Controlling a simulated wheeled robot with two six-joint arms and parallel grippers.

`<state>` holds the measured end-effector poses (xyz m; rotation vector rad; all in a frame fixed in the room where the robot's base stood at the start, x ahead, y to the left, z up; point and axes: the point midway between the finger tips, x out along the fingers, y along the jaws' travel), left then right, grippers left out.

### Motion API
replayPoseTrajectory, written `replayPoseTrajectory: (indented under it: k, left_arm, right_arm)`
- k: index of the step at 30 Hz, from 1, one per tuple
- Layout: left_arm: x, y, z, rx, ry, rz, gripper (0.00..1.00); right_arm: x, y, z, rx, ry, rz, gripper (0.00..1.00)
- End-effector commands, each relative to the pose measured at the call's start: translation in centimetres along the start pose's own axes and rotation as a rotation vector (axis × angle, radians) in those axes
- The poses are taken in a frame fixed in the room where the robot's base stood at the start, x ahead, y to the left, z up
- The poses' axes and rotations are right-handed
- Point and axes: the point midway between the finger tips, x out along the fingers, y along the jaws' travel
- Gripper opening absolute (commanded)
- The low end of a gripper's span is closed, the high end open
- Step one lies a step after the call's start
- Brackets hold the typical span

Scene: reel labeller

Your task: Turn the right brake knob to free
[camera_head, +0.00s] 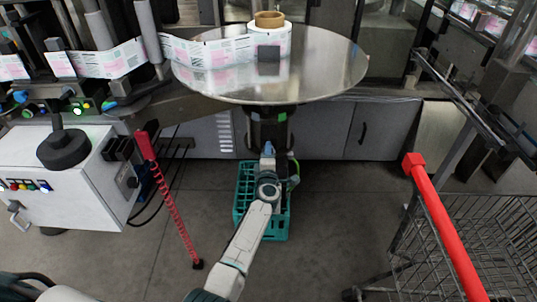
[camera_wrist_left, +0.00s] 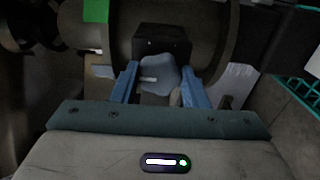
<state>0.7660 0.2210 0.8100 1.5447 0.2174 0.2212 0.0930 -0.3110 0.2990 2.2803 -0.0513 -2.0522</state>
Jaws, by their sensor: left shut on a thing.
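The right brake knob (camera_wrist_left: 157,79) is a blue-grey lobed knob in front of a black block, below the round metal table (camera_head: 300,85). A short white line on its face lies roughly level in the left wrist view. My left gripper (camera_head: 268,152) is at the knob under the table's hub. Its blue fingers (camera_wrist_left: 160,86) stand on either side of the knob, shut on it. A green mark (camera_wrist_left: 95,10) shows on the housing up and left of the knob; it also shows in the head view (camera_head: 283,117). My right gripper is out of view.
A teal crate (camera_head: 240,208) stands on the floor below my left gripper. A shopping cart with a red handle (camera_head: 440,220) is at right. A white control box (camera_head: 70,170) and a red coiled cable (camera_head: 172,200) are at left. A label reel (camera_head: 270,40) sits on the table.

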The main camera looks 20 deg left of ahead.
Motion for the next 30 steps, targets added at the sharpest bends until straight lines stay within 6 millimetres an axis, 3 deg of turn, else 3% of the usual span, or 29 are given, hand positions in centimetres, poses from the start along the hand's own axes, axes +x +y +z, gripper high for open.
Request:
replayPoseTrajectory:
  k: [1,4,16,30]
  left_arm:
    - [-0.1,-0.1,0.0,-0.001,0.000,-0.002,0.44]
    - [0.0,-0.1,0.0,-0.001,0.000,-0.002,0.62]
    - [-0.9,0.0,0.0,-0.001,0.000,-0.001,0.62]
    - [-9.2,-0.2,0.0,-0.002,0.000,-0.003,0.62]
  right_arm:
    - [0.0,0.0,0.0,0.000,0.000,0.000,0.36]
    - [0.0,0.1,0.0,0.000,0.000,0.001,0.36]
    - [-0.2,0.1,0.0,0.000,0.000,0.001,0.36]
    - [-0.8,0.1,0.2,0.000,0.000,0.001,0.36]
